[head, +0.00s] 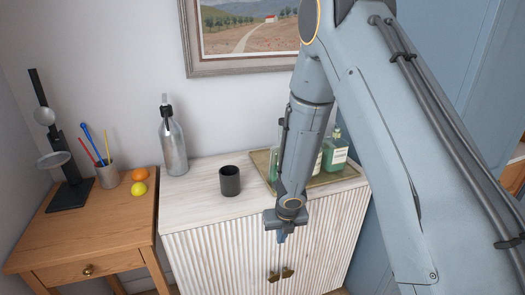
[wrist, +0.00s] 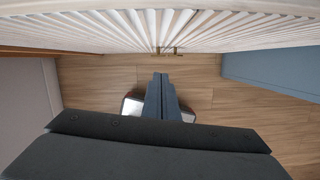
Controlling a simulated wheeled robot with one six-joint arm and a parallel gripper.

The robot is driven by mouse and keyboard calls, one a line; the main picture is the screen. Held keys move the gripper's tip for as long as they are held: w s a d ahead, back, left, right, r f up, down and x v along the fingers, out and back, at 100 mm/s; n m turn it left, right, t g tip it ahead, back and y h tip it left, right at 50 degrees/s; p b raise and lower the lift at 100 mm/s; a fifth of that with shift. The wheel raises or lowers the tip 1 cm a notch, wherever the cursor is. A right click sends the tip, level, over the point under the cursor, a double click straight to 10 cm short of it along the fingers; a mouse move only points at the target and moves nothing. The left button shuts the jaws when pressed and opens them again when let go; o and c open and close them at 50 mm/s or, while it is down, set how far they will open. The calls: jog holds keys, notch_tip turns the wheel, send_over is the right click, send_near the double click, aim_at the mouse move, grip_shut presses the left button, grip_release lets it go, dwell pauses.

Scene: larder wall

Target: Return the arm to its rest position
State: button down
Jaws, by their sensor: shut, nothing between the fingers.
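My gripper (head: 281,236) hangs downward in front of the white fluted cabinet (head: 215,260), a little below its top edge. In the wrist view the two dark fingers (wrist: 160,90) are together, with nothing between them. Behind them are the wood floor (wrist: 95,85) and the cabinet's fluted front (wrist: 120,32). My arm covers the right part of the head view and part of the cabinet top.
On the cabinet stand a dark cup (head: 229,181), a grey bottle (head: 172,146) and a tray (head: 348,175) with bottles (head: 334,153), partly behind my arm. A wooden side table (head: 100,222) at left holds fruit (head: 138,189), a pencil cup (head: 107,175) and a dark stand (head: 70,194).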

jog(key=s+d+r+m+h+b, duration=0.1)
jog(key=s+d+r+m, duration=0.1)
jog(key=d+r+m, duration=0.5)
jog(key=s+d+r+m+h+b, duration=0.15)
jog(key=r+m, duration=0.25)
jog(key=m, duration=0.6)
jog(key=s+d+r+m+y, duration=0.1)
jog(key=s+r+m, duration=0.2)
jog(key=s+m, duration=0.3)
jog(key=s+d+r+m+g+y+b, duration=0.1)
jog(key=s+r+m, duration=0.2)
jog(key=s+m, duration=0.4)
jog(key=m, duration=0.7)
jog(key=shift+s+r+m, duration=0.3)
jog(key=shift+r, duration=0.05)
